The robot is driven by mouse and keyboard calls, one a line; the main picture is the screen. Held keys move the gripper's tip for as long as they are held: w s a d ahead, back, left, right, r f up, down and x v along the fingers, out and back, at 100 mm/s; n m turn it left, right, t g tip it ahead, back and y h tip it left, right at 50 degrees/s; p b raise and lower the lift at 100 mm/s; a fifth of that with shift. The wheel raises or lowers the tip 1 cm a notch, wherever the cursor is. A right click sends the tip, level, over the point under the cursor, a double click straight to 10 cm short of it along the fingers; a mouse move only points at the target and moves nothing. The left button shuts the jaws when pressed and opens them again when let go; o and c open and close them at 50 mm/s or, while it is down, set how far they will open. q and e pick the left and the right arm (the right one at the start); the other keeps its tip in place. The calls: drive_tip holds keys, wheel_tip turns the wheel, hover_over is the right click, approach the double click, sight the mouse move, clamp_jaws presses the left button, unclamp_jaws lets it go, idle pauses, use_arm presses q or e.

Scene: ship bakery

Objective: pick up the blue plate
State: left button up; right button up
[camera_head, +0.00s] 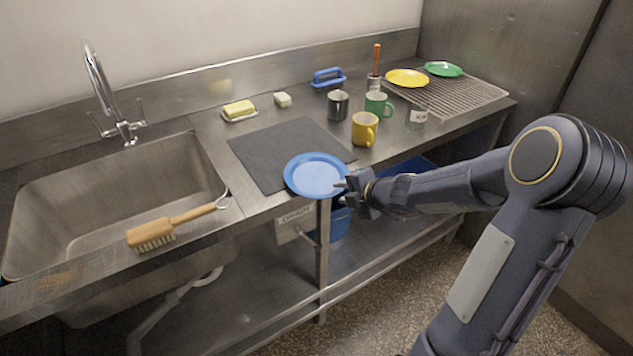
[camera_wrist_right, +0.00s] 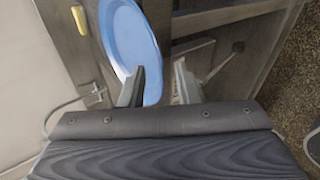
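The blue plate (camera_head: 317,176) lies at the front edge of the steel counter, partly over the dark mat, its near rim reaching past the edge. My right gripper (camera_head: 343,191) is at the plate's right rim. In the right wrist view its two fingers (camera_wrist_right: 160,86) are apart. One finger overlaps the blue plate (camera_wrist_right: 128,38) and the other is beyond its rim. I cannot tell whether either finger touches it. My left gripper is not in view.
The dark mat (camera_head: 268,155) lies behind the plate. A yellow mug (camera_head: 363,130), green mug (camera_head: 377,106) and dark mug (camera_head: 338,106) stand at the back right. A sink (camera_head: 60,205) with a brush (camera_head: 165,230) is at left. A blue bin (camera_head: 338,226) is below.

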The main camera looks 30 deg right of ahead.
drive_tip(key=shift+w+f, duration=0.35)
drive_tip(key=shift+w, duration=0.15)
drive_tip(key=shift+a, duration=0.1)
clamp_jaws()
drive_tip(key=shift+r, duration=0.1)
